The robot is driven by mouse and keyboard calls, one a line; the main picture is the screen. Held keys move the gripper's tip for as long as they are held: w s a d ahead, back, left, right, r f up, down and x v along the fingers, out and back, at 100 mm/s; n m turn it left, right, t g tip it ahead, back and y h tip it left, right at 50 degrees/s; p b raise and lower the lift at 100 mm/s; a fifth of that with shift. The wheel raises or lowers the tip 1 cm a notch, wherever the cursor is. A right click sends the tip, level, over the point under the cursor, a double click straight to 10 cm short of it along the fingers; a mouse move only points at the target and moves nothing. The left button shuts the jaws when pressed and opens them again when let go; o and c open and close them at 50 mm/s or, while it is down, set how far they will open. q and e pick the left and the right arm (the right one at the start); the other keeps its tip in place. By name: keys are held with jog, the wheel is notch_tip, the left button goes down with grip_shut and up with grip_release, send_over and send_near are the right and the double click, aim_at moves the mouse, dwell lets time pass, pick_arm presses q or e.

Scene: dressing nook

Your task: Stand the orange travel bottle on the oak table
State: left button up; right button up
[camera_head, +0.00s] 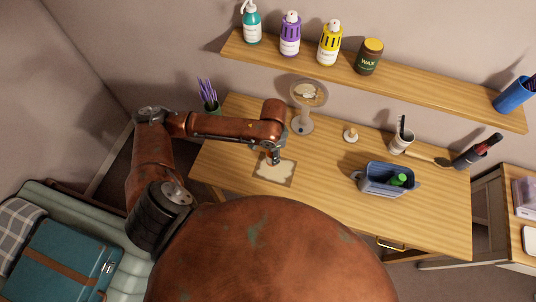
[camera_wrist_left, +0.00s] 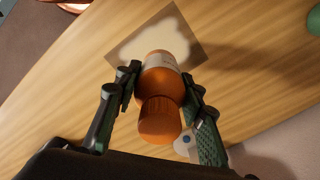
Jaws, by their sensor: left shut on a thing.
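In the head view my left gripper (camera_head: 275,158) is over the left part of the oak table (camera_head: 325,195), and the bottle is mostly hidden there. A brown mat with a cream patch (camera_head: 274,174) lies on the table close to the gripper; it also shows behind the bottle in the wrist view (camera_wrist_left: 166,37). I cannot tell whether the bottle touches the table. My right gripper is not in view.
A round mirror (camera_head: 303,124) stands behind the gripper. A blue bin (camera_head: 373,185) with a green bottle (camera_head: 398,180) is to the right. The front middle is clear.

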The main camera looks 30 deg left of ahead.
aim_at(268, 152)
pick_arm(q)
jog(key=a+f, duration=0.1)
jog(key=w+a+f, duration=0.1)
jog(key=shift+f, duration=0.35)
jog(key=f, duration=0.3)
jog(key=a+f+b, duration=0.1)
jog(key=shift+w+a+f, duration=0.1)
jog(key=shift+w+f, duration=0.15)
jog(key=shift+w, duration=0.05)
jog(key=shift+f, duration=0.15)
jog(key=o, duration=1.2)
jog(key=shift+f, duration=0.1)
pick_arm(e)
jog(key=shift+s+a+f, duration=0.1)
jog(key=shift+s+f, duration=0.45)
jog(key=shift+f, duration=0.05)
